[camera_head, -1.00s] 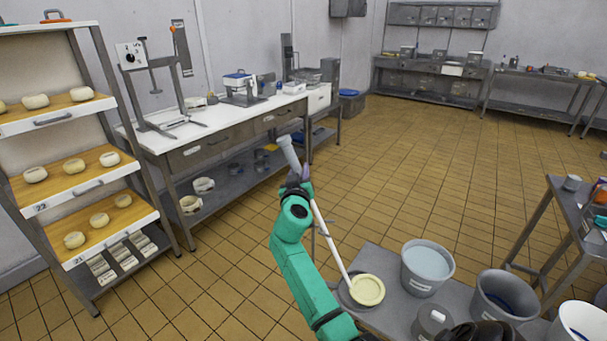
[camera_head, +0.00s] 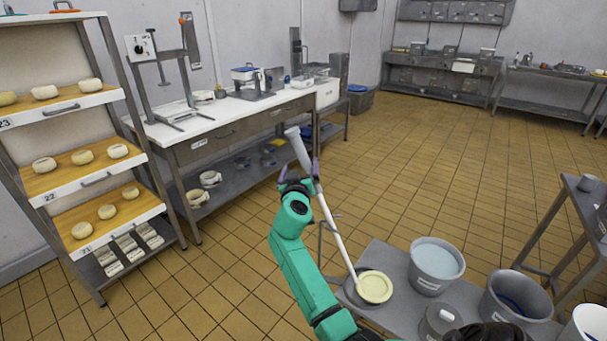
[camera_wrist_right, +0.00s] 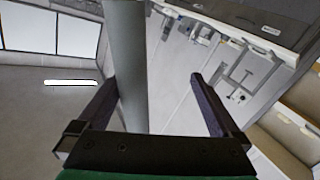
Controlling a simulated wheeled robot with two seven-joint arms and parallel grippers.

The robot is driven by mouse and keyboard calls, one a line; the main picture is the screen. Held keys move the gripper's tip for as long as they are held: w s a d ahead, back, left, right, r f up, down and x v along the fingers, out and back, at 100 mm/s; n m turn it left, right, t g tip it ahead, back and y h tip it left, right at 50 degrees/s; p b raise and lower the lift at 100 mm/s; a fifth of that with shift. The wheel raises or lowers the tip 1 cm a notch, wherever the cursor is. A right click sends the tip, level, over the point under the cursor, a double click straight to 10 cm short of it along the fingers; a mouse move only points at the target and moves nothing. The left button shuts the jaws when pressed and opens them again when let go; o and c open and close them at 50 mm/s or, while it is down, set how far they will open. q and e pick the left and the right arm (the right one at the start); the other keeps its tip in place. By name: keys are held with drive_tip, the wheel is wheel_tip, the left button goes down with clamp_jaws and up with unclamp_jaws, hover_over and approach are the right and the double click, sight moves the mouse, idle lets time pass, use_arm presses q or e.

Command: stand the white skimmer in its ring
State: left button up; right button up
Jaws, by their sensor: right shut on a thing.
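The white skimmer has a thick grey-white grip (camera_head: 297,146), a thin white shaft (camera_head: 338,238) and a pale round disc (camera_head: 375,287) at its lower end. It stands tilted, grip up and to the left. My right gripper (camera_head: 299,180) is shut on the skimmer just below the grip. In the right wrist view the grip (camera_wrist_right: 127,60) runs between the fingers, close to the left one. The disc sits over a dark grey round holder (camera_head: 351,296) on the low grey bench; whether this is the ring I cannot tell. My left gripper is not in view.
The low grey bench (camera_head: 396,262) also bears a bucket of pale liquid (camera_head: 437,262), a darker bucket (camera_head: 516,299) and a grey lidded pot (camera_head: 440,321). A cheese rack (camera_head: 85,190) and a white-topped worktable (camera_head: 215,118) stand left. Open tiled floor lies behind the bench.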

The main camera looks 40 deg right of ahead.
drive_tip(key=f+b+v, duration=0.1)
drive_tip(key=v, duration=1.4)
drive_tip(key=w+a+f+n+g+y, duration=0.1)
drive_tip(key=w+a+f+n+y, duration=0.15)
drive_tip(key=f, duration=0.65)
drive_tip(key=w+a+f+n+y, duration=0.2)
drive_tip(key=a+f+y, duration=0.1)
drive_tip(key=f, duration=0.5)
drive_tip(key=s+a+f+n+g+y, duration=0.15)
drive_tip(key=s+f, duration=0.25)
drive_tip(key=f, duration=0.7)
drive_tip(key=s+a+f+n+g+y, duration=0.1)
drive_tip(key=s+a+f+g+y, duration=0.2)
drive_tip(key=f, duration=0.8)
drive_tip(key=s+d+f+g, duration=0.2)
drive_tip(key=s+f+g, duration=0.2)
drive_tip(key=s+f, duration=1.35)
drive_tip(key=s+d+f+g, duration=0.1)
drive_tip(key=s+f, duration=0.1)
drive_tip(key=s, duration=0.7)
drive_tip(key=s+d+f+g+y, duration=0.1)
drive_tip(key=s+d+f+g, duration=0.1)
drive_tip(key=s, duration=0.6)
drive_tip(key=shift+s, duration=0.4)
